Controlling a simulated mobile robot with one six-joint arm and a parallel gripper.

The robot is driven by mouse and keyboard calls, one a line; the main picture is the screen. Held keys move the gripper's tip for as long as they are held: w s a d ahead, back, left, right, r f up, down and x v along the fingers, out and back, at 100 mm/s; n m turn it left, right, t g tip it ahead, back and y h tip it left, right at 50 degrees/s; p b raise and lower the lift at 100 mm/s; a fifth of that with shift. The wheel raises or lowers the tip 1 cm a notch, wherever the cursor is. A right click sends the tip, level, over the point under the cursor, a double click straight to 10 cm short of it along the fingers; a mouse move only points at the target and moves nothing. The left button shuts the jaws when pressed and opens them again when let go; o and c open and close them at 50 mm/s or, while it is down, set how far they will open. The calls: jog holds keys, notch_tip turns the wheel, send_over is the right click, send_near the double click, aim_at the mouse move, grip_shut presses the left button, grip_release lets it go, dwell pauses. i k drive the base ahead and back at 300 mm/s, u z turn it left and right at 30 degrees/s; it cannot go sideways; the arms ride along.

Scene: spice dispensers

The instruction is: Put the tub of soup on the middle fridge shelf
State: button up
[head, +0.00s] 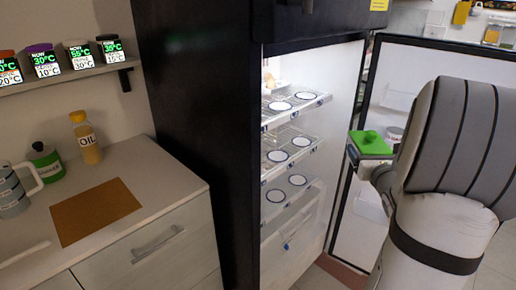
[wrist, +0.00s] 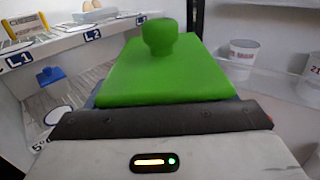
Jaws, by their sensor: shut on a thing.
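The tub of soup, seen as a square green lid with a round green knob (head: 371,141), is in my gripper (head: 380,172) at the open fridge's right side. In the wrist view the green lid (wrist: 165,75) fills the middle, level, just beyond my gripper (wrist: 160,120), which is shut on the tub. The tub's body below the lid is mostly hidden. The fridge's middle shelf (head: 292,155) has white round markers with dark rims and looks clear in the head view. My gripper is to the right of the shelves, apart from them.
The fridge door (head: 345,215) stands open on the right, with white tubs (wrist: 243,52) on its rack in the wrist view. A labelled shelf (wrist: 60,50) carries items at upper left; a small blue object (wrist: 50,75) shows below. The counter (head: 170,185) is left of the fridge.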

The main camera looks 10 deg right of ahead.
aim_at(273, 153)
jog(key=i, duration=0.85)
jog(key=z, duration=0.05)
